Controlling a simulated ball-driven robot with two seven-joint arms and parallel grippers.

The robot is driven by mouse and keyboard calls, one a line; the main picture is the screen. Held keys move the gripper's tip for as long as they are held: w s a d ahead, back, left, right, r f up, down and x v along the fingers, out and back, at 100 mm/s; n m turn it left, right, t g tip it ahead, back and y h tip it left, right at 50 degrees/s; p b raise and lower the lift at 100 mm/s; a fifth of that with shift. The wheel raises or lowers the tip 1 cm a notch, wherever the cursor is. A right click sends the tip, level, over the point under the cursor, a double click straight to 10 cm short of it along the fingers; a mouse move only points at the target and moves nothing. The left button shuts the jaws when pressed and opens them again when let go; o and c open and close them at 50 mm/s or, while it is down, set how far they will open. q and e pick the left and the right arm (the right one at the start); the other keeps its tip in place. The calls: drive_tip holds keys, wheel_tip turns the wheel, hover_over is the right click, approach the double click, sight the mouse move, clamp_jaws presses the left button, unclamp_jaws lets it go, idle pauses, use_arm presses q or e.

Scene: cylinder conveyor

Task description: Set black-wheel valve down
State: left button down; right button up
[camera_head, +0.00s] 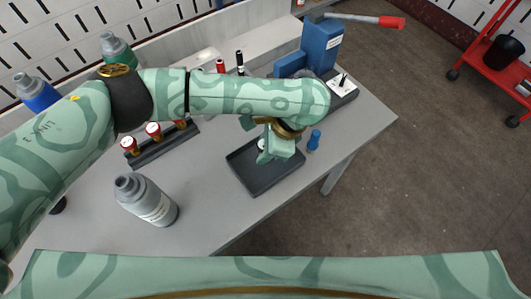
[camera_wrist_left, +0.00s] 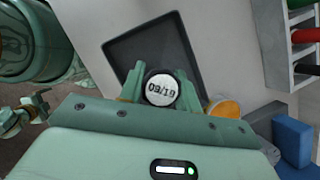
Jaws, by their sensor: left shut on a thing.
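My left gripper (camera_head: 268,156) is over the dark grey tray (camera_head: 268,187) on the table, pointing down. In the left wrist view its two fingers (camera_wrist_left: 160,90) are shut on the black-wheel valve (camera_wrist_left: 162,88), seen end-on as a black ring around a white label disc. In the head view only a bit of the white label (camera_head: 262,144) shows beside the gripper. The tray (camera_wrist_left: 118,48) also shows beyond the fingers in the left wrist view. Whether the valve touches the tray floor is hidden.
A rack with several red-wheel valves (camera_head: 153,131) stands left of the tray, a grey cylinder (camera_head: 148,200) in front of it. A small blue object (camera_head: 314,140) is right of the tray. A blue press (camera_head: 320,47) stands behind. The tray's front part is empty.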

use_arm(q)
drive_tip(key=shift+w+f, duration=0.25)
drive_tip(key=f+b, duration=0.3)
drive_tip(key=f, duration=0.1)
drive_tip(key=shift+w+d, duration=0.1)
drive_tip(key=shift+w, duration=0.2)
drive_tip(key=shift+r, duration=0.25)
drive_tip(key=c, duration=1)
unclamp_jaws()
drive_tip(key=shift+f, duration=0.15)
drive_tip(key=shift+r+p, duration=0.3)
drive_tip(key=shift+r, duration=0.05)
drive_tip(key=p+v, duration=0.6)
drive_tip(key=v, duration=0.5)
drive_tip(key=shift+d+r, duration=0.2)
drive_tip(key=shift+r, duration=0.1)
